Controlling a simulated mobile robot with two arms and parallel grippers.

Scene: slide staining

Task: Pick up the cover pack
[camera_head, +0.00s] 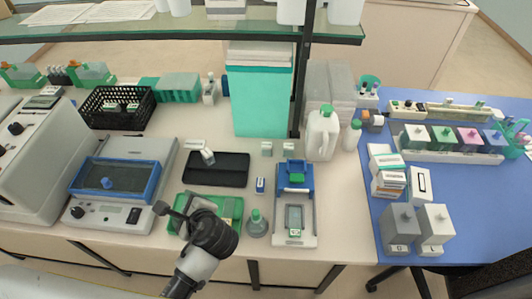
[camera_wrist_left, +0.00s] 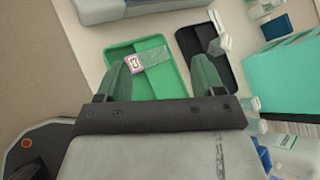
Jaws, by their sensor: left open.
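My left gripper (camera_head: 184,212) is over the green tray (camera_head: 232,206) at the front of the bench. In the left wrist view its two green fingers (camera_wrist_left: 161,82) are apart with nothing between them. A glass slide (camera_wrist_left: 153,56) with a pink-edged label lies in the green tray (camera_wrist_left: 172,86), just beyond the fingertips. I cannot tell for sure which thing is the cover pack. Small boxes show on the blue mat: a stack (camera_head: 387,184) and a white box with a dark mark (camera_head: 420,186). A small blue-and-white item (camera_head: 260,186) lies beside the black tray.
The black tray (camera_head: 217,170) lies behind the green tray. A green-capped flask (camera_head: 257,224) and a blue-and-white device (camera_head: 295,210) stand to the right. A blue-framed device (camera_head: 115,180) is on the left. A glass shelf (camera_head: 180,28) hangs over the back.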

